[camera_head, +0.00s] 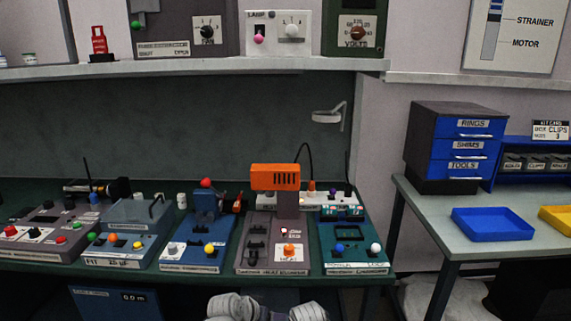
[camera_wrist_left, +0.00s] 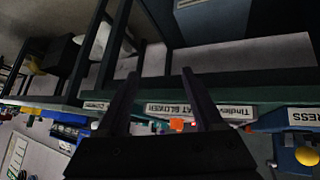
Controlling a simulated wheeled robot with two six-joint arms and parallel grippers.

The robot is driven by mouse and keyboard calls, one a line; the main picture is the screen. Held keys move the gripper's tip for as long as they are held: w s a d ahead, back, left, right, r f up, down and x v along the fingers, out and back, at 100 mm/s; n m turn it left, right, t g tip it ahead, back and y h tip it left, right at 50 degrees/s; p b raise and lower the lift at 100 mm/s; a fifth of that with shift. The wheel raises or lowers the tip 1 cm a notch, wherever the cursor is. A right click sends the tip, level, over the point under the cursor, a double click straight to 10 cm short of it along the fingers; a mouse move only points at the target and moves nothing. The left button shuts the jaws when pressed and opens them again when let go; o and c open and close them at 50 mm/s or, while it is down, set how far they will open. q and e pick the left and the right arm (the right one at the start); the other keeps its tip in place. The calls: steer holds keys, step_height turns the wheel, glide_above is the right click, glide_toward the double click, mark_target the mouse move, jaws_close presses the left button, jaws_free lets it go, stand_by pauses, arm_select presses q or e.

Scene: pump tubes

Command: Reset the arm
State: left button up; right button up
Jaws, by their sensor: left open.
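In the left wrist view my left gripper (camera_wrist_left: 160,74) shows as two dark fingers spread apart. Nothing is between them. The view is rotated, and the front edge of the green workbench (camera_wrist_left: 240,85) lies beyond the fingers, with label plates along it. The fingers look clear of the bench and its devices.
The green bench (camera_head: 200,273) holds several devices, including a blue press (camera_head: 198,243) and an orange-topped heat blower (camera_head: 275,177). A grey side table (camera_head: 440,225) at right carries a blue drawer cabinet (camera_head: 455,150) and a blue tray (camera_head: 492,225). A shelf (camera_head: 200,66) runs above.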

arm_select(q)
steer(key=s+f+g+y, duration=0.3)
steer(key=s, duration=0.4)
steer(key=s+f+g+y, duration=0.2)
steer(key=s+g, duration=0.2)
steer(key=s, duration=0.3)
step_height(320, 180, up, 12)
steer(key=p, duration=1.2)
steer(key=shift+s+a+y, duration=0.3)
steer(key=shift+s, duration=0.15)
